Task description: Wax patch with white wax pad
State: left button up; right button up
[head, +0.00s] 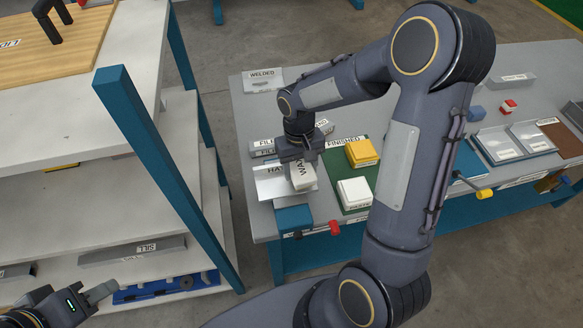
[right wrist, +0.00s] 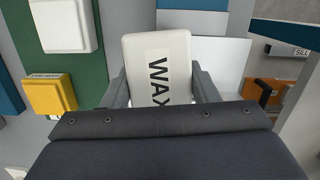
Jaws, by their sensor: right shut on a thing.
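The white wax pad (head: 302,180), a block lettered "WAX", is in my right gripper (head: 301,164). In the right wrist view the pad (right wrist: 158,52) sits between the two fingers (right wrist: 162,90), its lettering facing the camera. The pad is over a pale panel (head: 268,188) with a partly covered label starting "HA"; I cannot tell whether they touch. The panel also shows in the right wrist view (right wrist: 222,60). A wax patch cannot be made out on it. My left gripper (head: 100,292) is low at the left, its finger opening unclear.
A green mat (head: 357,148) labelled "FINISHED" holds a yellow block (head: 362,153) and a white block (head: 354,194) right of the panel. A blue block (head: 293,219) and a red-ended clamp (head: 334,228) are at the front edge. A shelf with a blue post (head: 165,180) stands left.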

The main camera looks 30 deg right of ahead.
aim_at(303, 167)
jog(key=shift+d, duration=0.25)
jog(key=shift+r, duration=0.1)
jog(key=shift+r+p, duration=2.25)
jog(key=shift+r, duration=0.7)
jog(key=shift+r+p, duration=1.15)
jog(key=shift+r, duration=0.4)
jog(key=shift+f, duration=0.1)
jog(key=shift+g, duration=0.8)
jog(key=shift+f+b, duration=0.95)
jog(key=shift+f, duration=1.65)
